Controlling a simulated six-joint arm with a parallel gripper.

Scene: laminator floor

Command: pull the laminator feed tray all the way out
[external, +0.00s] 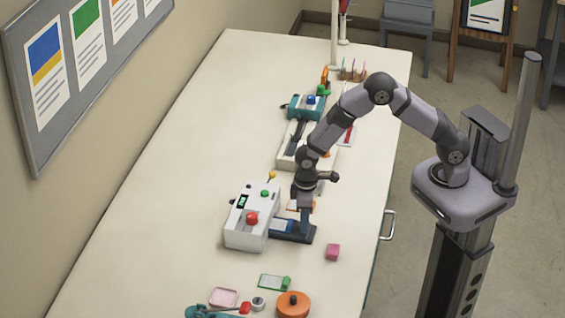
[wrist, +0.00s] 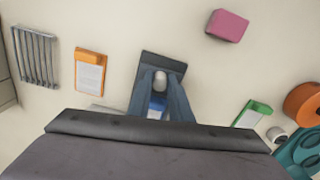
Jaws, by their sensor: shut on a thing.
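The laminator (external: 240,232) is a white box with a red knob, a green button and a small dark display. Its dark feed tray (external: 280,236) sticks out of its right side in the external view, with a blue patch on it. My gripper (external: 305,234) points down over the tray's outer end. In the wrist view my gripper (wrist: 167,82) has its two blue-grey fingers around a pale knob on the dark tray (wrist: 162,62), shut on it. The wrist body hides the laminator in that view.
A pink block (external: 333,252) lies beyond the tray's outer end, slightly nearer the camera. A green-clipped card (external: 275,282), an orange roll (external: 293,305) and a pink dish (external: 223,297) lie in front. An orange card holder (wrist: 90,70) and a wire rack (wrist: 35,57) lie to the other side.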

